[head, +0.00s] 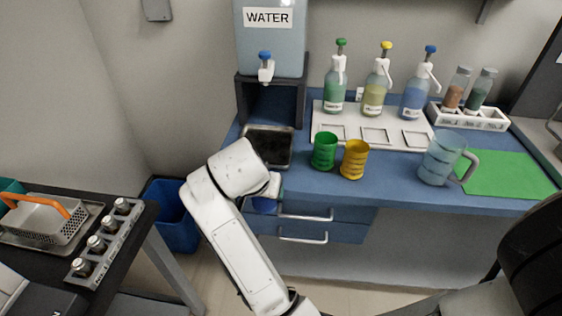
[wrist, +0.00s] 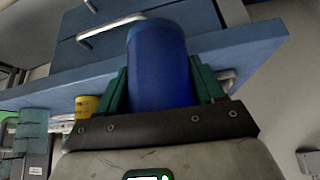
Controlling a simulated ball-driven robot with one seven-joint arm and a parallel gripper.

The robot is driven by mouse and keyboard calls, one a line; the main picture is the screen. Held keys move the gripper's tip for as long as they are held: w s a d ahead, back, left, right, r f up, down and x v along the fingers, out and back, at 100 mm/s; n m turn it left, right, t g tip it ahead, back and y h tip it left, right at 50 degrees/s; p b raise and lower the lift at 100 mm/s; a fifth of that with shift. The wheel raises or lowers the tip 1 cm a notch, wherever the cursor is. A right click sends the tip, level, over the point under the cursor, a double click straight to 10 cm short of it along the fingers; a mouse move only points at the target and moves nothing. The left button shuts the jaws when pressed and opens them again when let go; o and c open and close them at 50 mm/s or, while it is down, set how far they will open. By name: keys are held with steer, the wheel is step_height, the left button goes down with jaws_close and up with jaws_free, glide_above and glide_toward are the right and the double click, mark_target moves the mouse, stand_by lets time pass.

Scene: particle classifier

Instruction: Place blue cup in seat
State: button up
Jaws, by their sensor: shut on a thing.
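The blue cup (wrist: 158,62) is between the green fingers of my gripper (wrist: 161,80) in the wrist view. In the head view my arm hides most of the blue cup (head: 264,205), which is in front of the counter's drawers. My gripper is shut on it. The white seat board (head: 350,142) lies on the blue counter, with three square seats in a row: left (head: 331,131), middle (head: 375,135) and right (head: 418,140). The seats look empty. The board is to the right of and beyond my gripper.
A green cup (head: 324,152) and a yellow cup (head: 354,160) stand in front of the board. A clear pitcher (head: 440,160) stands to their right. Pump bottles (head: 375,97) line the board's back. The water dispenser (head: 270,45) stands at left, above a dark tray (head: 270,146).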

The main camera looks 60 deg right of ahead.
steer(key=w+a+f+n+t+y, duration=0.1)
steer(key=a+f+n+t+y, duration=0.1)
steer(key=a+f+n, duration=0.5)
steer(key=w+a+f+n+t+y, duration=0.2)
steer(key=a+f+n+y, duration=0.2)
steer(key=a+f+n, duration=0.3)
steer(key=a+f, duration=0.4)
steer(key=a, duration=0.2)
steer(key=shift+f+n, duration=0.3)
steer(key=shift+n, duration=0.1)
steer(key=shift+a, duration=0.1)
